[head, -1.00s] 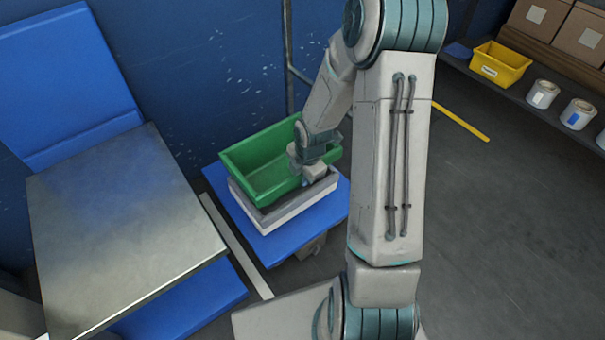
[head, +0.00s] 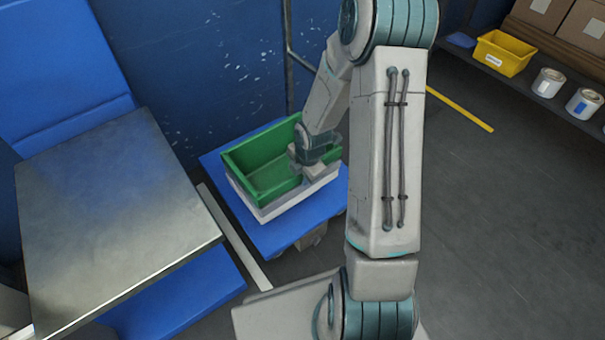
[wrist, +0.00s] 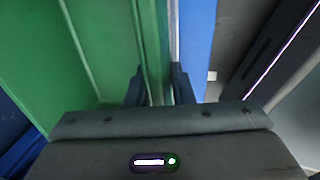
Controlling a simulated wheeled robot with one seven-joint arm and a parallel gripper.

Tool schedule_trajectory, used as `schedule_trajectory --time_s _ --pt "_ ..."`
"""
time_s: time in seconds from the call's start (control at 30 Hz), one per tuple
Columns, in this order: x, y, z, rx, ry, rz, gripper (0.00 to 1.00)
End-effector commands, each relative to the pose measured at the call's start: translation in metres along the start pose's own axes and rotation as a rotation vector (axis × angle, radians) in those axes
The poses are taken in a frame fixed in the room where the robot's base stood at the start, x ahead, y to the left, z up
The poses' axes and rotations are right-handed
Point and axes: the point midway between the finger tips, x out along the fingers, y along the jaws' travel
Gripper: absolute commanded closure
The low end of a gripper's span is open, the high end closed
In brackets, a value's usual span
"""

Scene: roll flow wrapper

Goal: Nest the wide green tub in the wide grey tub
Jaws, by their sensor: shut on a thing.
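The wide green tub (head: 268,178) is in the head view, left of my forearm. It sits low within the rim of the wide grey tub (head: 290,203), whose pale outer wall shows below it. My gripper (head: 317,173) is at the green tub's right wall. In the wrist view my gripper (wrist: 160,85) is shut on that wall, one finger on each side, and the green tub (wrist: 60,50) fills the left. A thin grey edge (wrist: 174,35) shows beside the green wall. My arm hides the tubs' far right corner, and the green tub's underside is hidden.
The grey tub stands on a blue platform (head: 290,232). A metal-topped table (head: 110,220) is at left. A blue wall with a vertical pipe is close behind. A yellow bin (head: 503,52) and white cans (head: 548,82) are on a shelf at upper right. Floor at right is open.

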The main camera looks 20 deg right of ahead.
Motion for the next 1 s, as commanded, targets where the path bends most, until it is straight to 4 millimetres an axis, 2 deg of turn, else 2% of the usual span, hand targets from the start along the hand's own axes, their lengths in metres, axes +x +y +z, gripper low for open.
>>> schedule_trajectory --time_s 0.03,0.1,0.43,0.57,0.67,1.0 --pt "0.001 0.0 0.0 0.0 0.0 0.001 0.73" --pt "0.001 0.0 0.0 0.0 0.001 0.0 0.54" --pt "0.002 -0.002 -0.001 0.001 0.002 -0.005 0.53" --pt "-0.006 -0.001 -0.001 0.001 0.002 -0.004 0.53" --pt "-0.021 0.0 0.0 0.001 0.001 -0.001 0.53" --pt "-0.097 0.001 0.001 0.002 -0.002 0.002 0.53"
